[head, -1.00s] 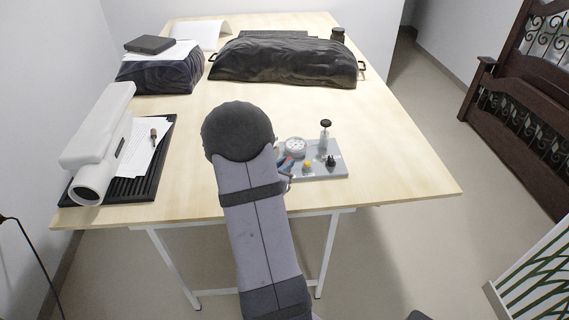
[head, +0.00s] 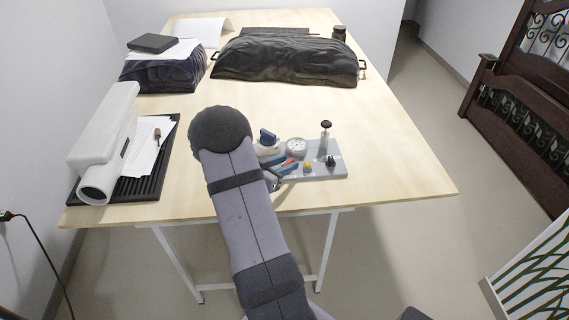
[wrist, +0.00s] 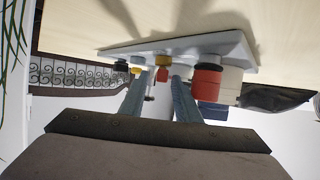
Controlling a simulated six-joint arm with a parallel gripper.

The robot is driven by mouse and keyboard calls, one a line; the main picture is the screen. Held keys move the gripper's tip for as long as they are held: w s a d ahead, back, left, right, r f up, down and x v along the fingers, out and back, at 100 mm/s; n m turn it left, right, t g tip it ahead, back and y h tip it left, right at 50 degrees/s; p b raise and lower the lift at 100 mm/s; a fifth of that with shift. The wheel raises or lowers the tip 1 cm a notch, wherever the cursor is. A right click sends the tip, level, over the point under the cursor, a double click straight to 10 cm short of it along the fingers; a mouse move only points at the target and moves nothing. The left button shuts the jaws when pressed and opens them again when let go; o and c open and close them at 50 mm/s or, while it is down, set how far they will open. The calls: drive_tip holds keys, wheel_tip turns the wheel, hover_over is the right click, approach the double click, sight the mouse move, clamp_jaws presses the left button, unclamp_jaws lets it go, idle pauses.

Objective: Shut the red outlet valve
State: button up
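A grey panel (head: 325,174) lies on the table and carries several fittings. In the head view, red and blue parts (head: 287,165) show at its left side, partly hidden by my arm; I cannot tell which is the outlet valve's handle. In the wrist view, a red cylindrical part (wrist: 207,81) with a black band stands just right of the right fingertip. A smaller red-and-yellow part (wrist: 162,68) shows between the fingers. My gripper (wrist: 158,90) is open and empty, its fingers pointing at the panel's fittings. In the head view it is mostly hidden behind my arm.
The panel also bears a round gauge (head: 297,147), a tall black-topped post (head: 326,127), a yellow knob (head: 308,167) and a black knob (head: 331,161). A black tray (head: 150,176) with a white device (head: 105,140) stands left. A black-covered bundle (head: 285,60) lies behind. The table's right side is clear.

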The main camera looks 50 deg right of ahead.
drive_tip(key=shift+f+n+t+b, duration=0.15)
drive_tip(key=shift+n+t+b, duration=0.15)
drive_tip(key=shift+b, duration=0.3)
